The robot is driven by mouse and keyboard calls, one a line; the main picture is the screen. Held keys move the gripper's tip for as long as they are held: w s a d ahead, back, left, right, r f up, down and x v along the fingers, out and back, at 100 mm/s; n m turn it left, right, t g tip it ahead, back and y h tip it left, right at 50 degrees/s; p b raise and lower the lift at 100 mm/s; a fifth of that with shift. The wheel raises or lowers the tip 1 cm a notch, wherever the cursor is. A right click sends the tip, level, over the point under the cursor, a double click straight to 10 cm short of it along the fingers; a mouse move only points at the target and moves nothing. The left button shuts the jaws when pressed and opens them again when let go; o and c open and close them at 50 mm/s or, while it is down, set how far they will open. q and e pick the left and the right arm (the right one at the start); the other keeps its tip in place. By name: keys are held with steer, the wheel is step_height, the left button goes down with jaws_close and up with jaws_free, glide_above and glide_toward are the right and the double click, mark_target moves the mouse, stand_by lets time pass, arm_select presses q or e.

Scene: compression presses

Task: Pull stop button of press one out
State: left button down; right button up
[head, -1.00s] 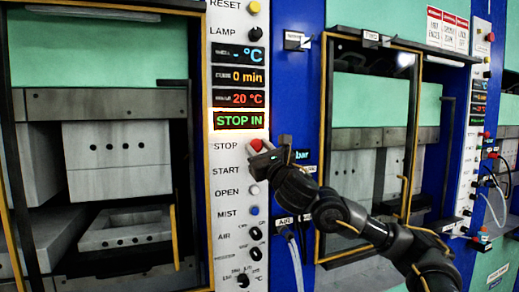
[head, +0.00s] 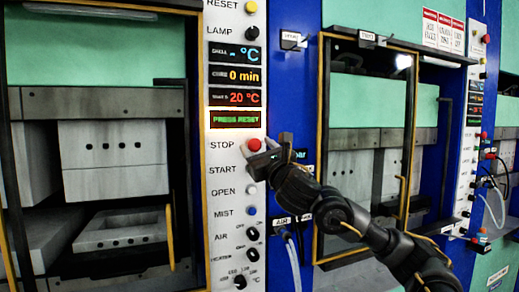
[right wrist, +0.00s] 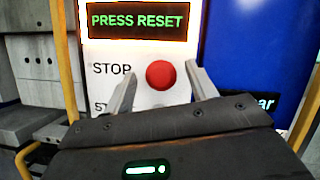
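The red stop button (head: 254,145) of press one sits on the white control panel (head: 222,190), right of the label STOP. It also shows in the right wrist view (right wrist: 160,75), round and uncovered. My right gripper (head: 268,152) is just in front of the panel at the button's right. In the right wrist view its two fingers (right wrist: 161,78) are spread, one on each side of the button, with gaps between them and it. The display (head: 236,119) above reads PRESS RESET in green. My left gripper is not in view.
Below the stop button are a white button (head: 252,190), a blue button (head: 251,210) and black knobs (head: 252,234). A yellow reset button (head: 251,7) is at the top. Press one's open chamber (head: 115,165) is at left, press two's framed door (head: 365,150) at right.

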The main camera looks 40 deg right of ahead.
steer(key=shift+s+f, duration=0.1)
steer(key=shift+f, duration=0.05)
steer(key=b+v, duration=0.1)
steer(key=v, duration=0.9)
steer(key=shift+s, duration=0.25)
